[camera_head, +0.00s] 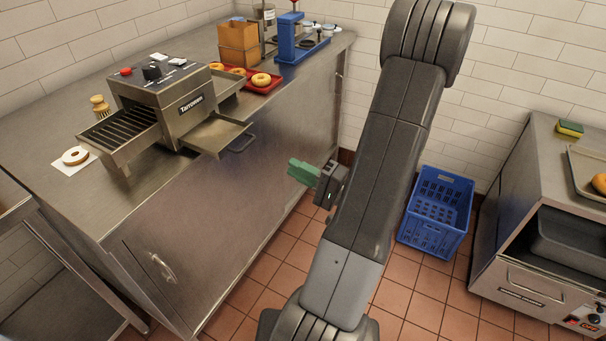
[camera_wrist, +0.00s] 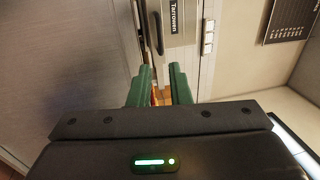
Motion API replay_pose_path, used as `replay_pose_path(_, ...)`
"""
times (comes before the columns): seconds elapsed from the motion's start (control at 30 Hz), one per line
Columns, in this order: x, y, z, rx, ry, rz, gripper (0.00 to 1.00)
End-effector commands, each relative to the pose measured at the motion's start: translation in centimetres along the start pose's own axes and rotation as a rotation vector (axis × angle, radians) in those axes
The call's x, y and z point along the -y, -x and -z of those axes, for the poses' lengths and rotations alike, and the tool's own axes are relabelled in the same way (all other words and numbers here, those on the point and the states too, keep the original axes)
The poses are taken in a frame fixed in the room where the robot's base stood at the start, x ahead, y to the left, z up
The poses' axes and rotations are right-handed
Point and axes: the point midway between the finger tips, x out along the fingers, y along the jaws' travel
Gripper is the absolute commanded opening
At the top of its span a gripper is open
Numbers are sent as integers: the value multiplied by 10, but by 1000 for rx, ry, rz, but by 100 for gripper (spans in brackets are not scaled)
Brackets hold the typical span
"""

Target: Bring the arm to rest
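My gripper (camera_head: 303,172) has green fingers and hangs in front of the steel counter's front face in the head view, to the left of my raised arm. In the wrist view my gripper (camera_wrist: 160,82) shows its two fingers apart with a gap between them. Nothing is held between them. My arm stretches from the bottom to the top of the head view and hides part of the wall and floor behind it.
The steel counter (camera_head: 190,220) carries a conveyor toaster (camera_head: 185,100), a red tray (camera_head: 262,86) with bagels, a wooden box (camera_head: 238,43) and a blue press (camera_head: 290,40). A blue crate (camera_head: 437,210) stands on the floor at right, beside a steel oven unit (camera_head: 525,280).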

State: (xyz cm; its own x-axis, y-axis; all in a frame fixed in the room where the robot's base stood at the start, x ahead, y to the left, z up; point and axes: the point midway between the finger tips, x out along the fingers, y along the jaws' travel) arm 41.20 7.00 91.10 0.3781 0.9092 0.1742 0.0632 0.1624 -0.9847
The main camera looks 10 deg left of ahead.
Motion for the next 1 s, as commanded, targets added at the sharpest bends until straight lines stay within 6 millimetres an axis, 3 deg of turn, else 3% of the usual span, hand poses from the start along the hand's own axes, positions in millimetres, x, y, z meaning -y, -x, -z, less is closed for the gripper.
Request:
replay_pose_path(0.2,0,9,0,0,0,-1,17)
replay_pose_path(0.67,0,9,0,0,0,-1,17)
replay_pose_path(0.87,1,-2,0,2,0,0,17)
replay_pose_path(1.0,1,-20,-1,5,-1,-1,17)
